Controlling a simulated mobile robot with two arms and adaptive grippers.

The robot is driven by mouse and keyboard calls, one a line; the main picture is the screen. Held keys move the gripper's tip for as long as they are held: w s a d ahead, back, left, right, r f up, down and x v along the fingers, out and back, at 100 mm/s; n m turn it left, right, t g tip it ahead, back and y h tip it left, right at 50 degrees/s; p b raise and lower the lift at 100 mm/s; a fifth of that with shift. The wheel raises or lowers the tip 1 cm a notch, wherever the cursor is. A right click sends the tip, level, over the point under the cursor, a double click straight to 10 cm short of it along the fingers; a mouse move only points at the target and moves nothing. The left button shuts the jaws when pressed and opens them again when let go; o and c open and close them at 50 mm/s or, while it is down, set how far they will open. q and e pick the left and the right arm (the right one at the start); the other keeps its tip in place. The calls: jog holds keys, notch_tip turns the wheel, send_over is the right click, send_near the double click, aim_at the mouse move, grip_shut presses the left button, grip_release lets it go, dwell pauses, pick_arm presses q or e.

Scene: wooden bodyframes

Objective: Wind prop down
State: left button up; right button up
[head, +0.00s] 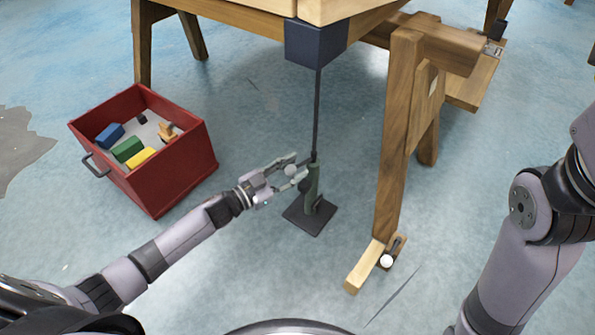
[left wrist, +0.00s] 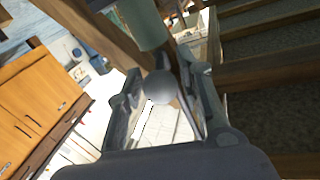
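The prop is a thin dark rod (head: 316,110) rising from a green-grey jack body (head: 312,185) on a dark square base plate (head: 309,216) on the floor. Its top meets a dark block (head: 316,42) under the wooden frame. A pale ball knob (head: 291,171) sits beside the jack body. My left gripper (head: 293,170) is open, with one finger on each side of this knob. In the left wrist view the grey knob (left wrist: 161,87) lies between the spread fingers, with a gap visible; any contact is unclear. My right gripper is outside the frames.
A red box (head: 165,175) with coloured blocks stands left of the prop. My right arm is at the right edge. Floor in front is clear.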

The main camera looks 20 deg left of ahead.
pick_arm(q)
jog(key=shift+x, duration=0.8)
jog(key=shift+c, duration=0.3)
grip_shut()
